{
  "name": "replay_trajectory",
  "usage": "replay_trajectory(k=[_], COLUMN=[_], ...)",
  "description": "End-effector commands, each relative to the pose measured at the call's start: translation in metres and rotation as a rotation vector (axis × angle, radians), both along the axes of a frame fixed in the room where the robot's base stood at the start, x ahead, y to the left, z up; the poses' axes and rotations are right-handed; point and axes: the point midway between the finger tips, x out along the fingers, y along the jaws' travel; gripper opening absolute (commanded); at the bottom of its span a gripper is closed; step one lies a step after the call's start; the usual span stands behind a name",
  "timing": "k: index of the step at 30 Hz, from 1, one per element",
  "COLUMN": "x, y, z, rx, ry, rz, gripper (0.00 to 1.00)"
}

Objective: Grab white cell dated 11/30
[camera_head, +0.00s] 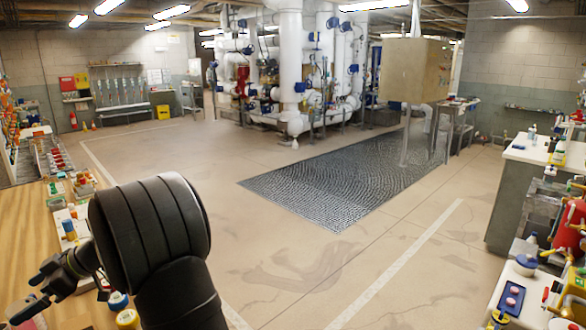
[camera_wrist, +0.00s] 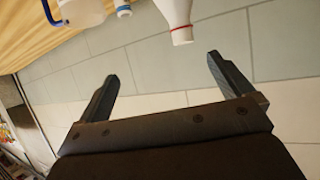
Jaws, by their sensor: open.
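My gripper (camera_wrist: 163,66) is open and empty in the wrist view, its two dark fingers wide apart. A white object with a narrow end and a red ring (camera_wrist: 180,20) shows at the top edge, beyond the fingertips and apart from them; its upper part is cut off. In the head view my gripper (camera_head: 38,288) is at the lower left by the wooden bench (camera_head: 40,200). I cannot make out a white cell or any 11/30 date in either view. My arm hides part of the bench.
A white container with a blue handle (camera_wrist: 82,12) and a small blue-ringed white item (camera_wrist: 122,9) are beside the red-ringed object. A blue-lidded jar (camera_head: 118,300) and a yellow roll-like item (camera_head: 128,318) lie near my arm.

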Motion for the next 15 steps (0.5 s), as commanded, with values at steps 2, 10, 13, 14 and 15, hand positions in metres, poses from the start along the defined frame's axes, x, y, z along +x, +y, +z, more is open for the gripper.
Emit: replay_trajectory(k=[2, 10, 13, 14, 15], x=[0.0000, 0.0000, 0.0001, 0.0001, 0.0001], y=[0.0000, 0.0000, 0.0001, 0.0001, 0.0002], z=[0.0000, 0.0000, 0.0014, 0.0038, 0.0094], rx=[0.000, 0.000, 0.000, 0.001, 0.002], ry=[0.000, 0.000, -0.001, -0.001, -0.002], rz=[0.000, 0.000, 0.000, 0.000, 0.000], gripper=[0.80, 0.63, 0.63, 0.63, 0.63])
